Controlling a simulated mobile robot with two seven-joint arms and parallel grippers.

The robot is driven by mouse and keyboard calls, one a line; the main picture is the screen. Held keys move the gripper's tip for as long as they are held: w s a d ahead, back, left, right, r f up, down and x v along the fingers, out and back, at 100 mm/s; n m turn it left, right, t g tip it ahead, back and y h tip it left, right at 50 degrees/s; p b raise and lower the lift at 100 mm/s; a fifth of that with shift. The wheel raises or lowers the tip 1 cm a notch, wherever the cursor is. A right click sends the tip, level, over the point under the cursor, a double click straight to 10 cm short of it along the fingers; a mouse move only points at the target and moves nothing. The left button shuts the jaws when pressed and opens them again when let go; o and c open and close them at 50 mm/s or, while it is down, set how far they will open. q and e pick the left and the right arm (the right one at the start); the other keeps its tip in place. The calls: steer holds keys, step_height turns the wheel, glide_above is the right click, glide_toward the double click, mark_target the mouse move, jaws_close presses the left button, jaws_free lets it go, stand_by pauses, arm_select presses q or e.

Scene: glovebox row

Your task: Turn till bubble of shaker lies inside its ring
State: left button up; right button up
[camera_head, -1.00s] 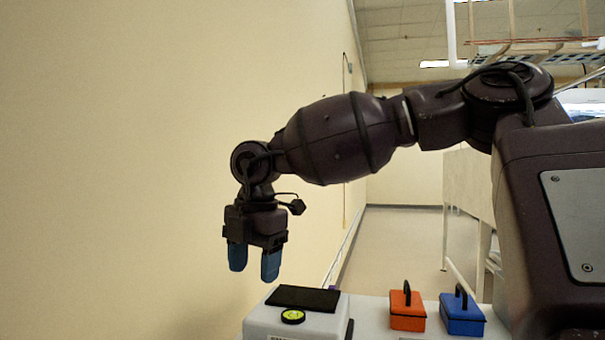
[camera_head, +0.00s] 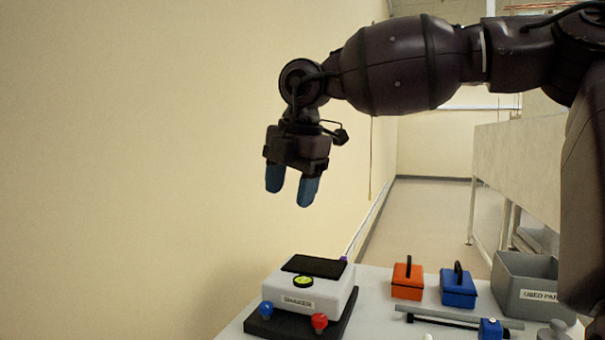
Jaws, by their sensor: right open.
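The shaker (camera_head: 325,297) is a white box with a label on its front and a black pad on top. It stands on a dark base on the white table. The round bubble level (camera_head: 303,281), yellow-green with a black rim, sits at its front top edge. It is too small to tell where the bubble lies against its ring. A blue knob (camera_head: 266,308) and a red knob (camera_head: 319,321) are at the base's front corners. My right gripper (camera_head: 291,190) is open and empty, pointing down, well above the shaker. My left gripper is not in view.
To the right of the shaker stand an orange box (camera_head: 407,281) and a blue box (camera_head: 458,288), both with black handles. A grey bin (camera_head: 540,287) is farther right. A bar with a blue block (camera_head: 490,328) lies in front of them. A wall borders the left.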

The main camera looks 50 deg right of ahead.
steer(key=shift+s+a+r, duration=0.15)
steer(key=shift+s+r, duration=0.4)
